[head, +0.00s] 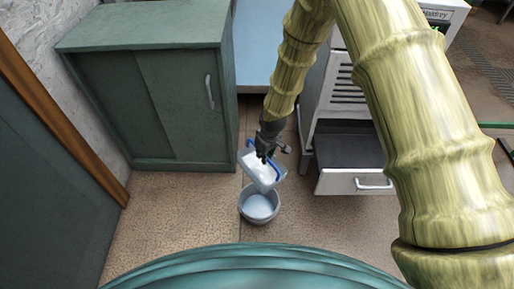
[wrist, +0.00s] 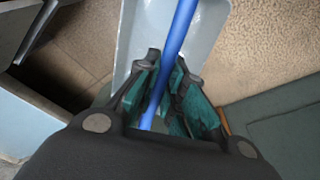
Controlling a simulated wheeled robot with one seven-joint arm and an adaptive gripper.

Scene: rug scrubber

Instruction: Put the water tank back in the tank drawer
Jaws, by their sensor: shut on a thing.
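My gripper (head: 266,154) is shut on the blue handle of the water tank (head: 262,174), a pale translucent box, and holds it off the floor and tilted. In the wrist view my gripper (wrist: 165,72) closes around the blue handle, with the tank (wrist: 207,40) behind the fingers. The tank's lower end is over a round grey bucket (head: 245,205) on the floor; I cannot tell if they touch. The tank drawer (head: 342,182) is pulled out of the machine, to the right of the tank, and its dark inside looks empty.
The machine (head: 313,92) with slatted vents stands above the drawer. A green cabinet (head: 150,105) with sliding doors stands at the left. A green door (head: 50,200) with a wooden frame is at the far left. Bare floor (head: 185,205) lies left of the bucket.

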